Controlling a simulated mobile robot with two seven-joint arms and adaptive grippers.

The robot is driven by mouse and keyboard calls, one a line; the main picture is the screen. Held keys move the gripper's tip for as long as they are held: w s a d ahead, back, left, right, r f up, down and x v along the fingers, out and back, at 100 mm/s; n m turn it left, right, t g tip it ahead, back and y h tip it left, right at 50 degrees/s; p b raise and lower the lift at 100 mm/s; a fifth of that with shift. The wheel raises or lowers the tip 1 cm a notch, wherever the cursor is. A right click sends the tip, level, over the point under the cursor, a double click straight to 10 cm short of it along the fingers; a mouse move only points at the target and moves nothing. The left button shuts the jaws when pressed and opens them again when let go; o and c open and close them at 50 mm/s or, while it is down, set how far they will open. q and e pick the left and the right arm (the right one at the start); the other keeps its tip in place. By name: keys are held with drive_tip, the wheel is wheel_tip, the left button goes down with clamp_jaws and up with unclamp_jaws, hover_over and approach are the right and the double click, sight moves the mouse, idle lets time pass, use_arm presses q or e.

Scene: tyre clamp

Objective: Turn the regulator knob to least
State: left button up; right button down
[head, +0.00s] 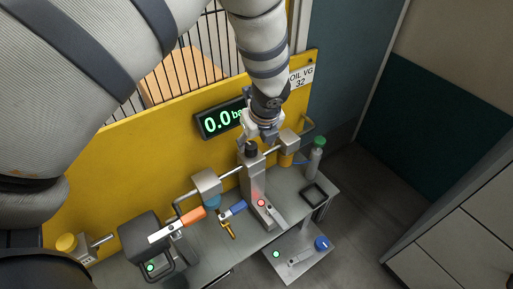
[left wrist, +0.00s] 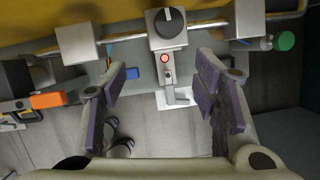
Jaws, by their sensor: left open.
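The regulator knob (left wrist: 169,22) is round and black with a pale pointer mark, and sits on top of a grey block at the top of the left wrist view. In the head view the knob (head: 251,149) shows just below my left gripper (head: 262,133). In the left wrist view my left gripper (left wrist: 163,82) is open, its two dark pads wide apart with nothing between them. The knob lies beyond the fingertips, apart from both pads in that view. My right gripper is not in view.
A display (head: 222,119) on the yellow panel (head: 150,140) reads 0.0. A grey post with a red lit button (head: 261,203) stands below the knob. Pipes and grey blocks flank it. An orange-handled valve (head: 190,218) is left; a green-capped bottle (head: 317,155) is right.

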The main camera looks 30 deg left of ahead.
sight(251, 146)
use_arm(q)
drive_tip(key=shift+m, duration=0.5)
drive_tip(key=w+a+f, duration=0.1)
drive_tip(key=f, duration=0.1)
drive_tip(key=w+a+f+b, duration=0.1)
drive_tip(key=f, duration=0.2)
drive_tip(key=w+a+f+b, duration=0.1)
drive_tip(key=w+a+f, duration=0.1)
drive_tip(key=f, duration=0.1)
drive_tip(key=shift+f, duration=0.25)
drive_tip(key=shift+w+a+f+t+y, duration=0.25)
drive_tip(key=shift+f+t+y, duration=0.05)
drive_tip(key=shift+f, duration=0.15)
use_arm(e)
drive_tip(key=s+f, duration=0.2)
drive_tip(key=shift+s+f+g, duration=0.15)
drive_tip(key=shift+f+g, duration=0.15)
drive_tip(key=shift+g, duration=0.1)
use_arm(q)
drive_tip(key=shift+c, duration=0.6)
